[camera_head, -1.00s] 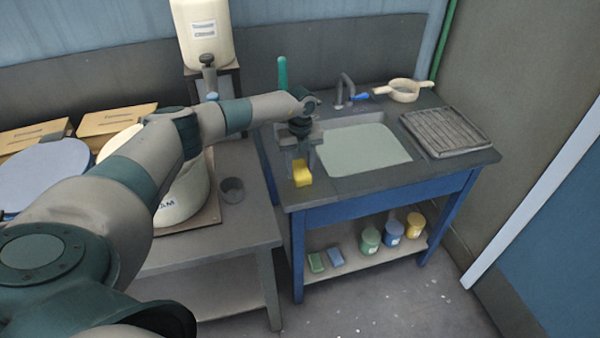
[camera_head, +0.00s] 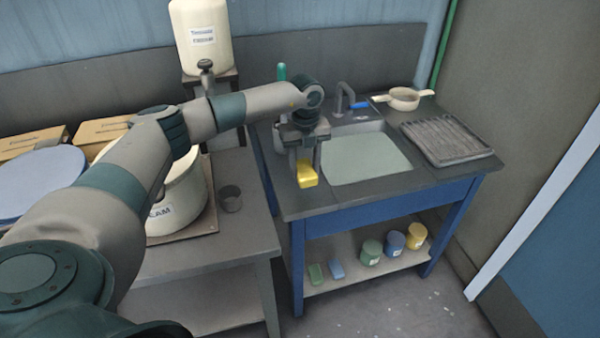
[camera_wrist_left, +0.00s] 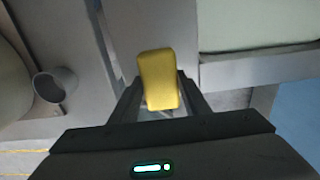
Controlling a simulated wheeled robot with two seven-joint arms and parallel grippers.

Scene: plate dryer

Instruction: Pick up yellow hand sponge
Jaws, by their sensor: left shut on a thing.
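The yellow hand sponge (camera_head: 307,174) is between the fingers of my left gripper (camera_head: 306,168), at the left end of the sink counter (camera_head: 345,190). My left gripper is shut on it from above. In the left wrist view the sponge (camera_wrist_left: 159,80) sits between the two fingertips (camera_wrist_left: 160,92). The sponge appears to be a little above the counter, but the exact gap is hard to tell. My right gripper is not in view.
The sink basin (camera_head: 364,158) is right of the sponge, with a tap (camera_head: 345,92) behind. A drying rack (camera_head: 446,142) and a pan (camera_head: 403,98) are further right. A dark cup (camera_head: 230,198) and large pot (camera_head: 180,200) stand on the left table.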

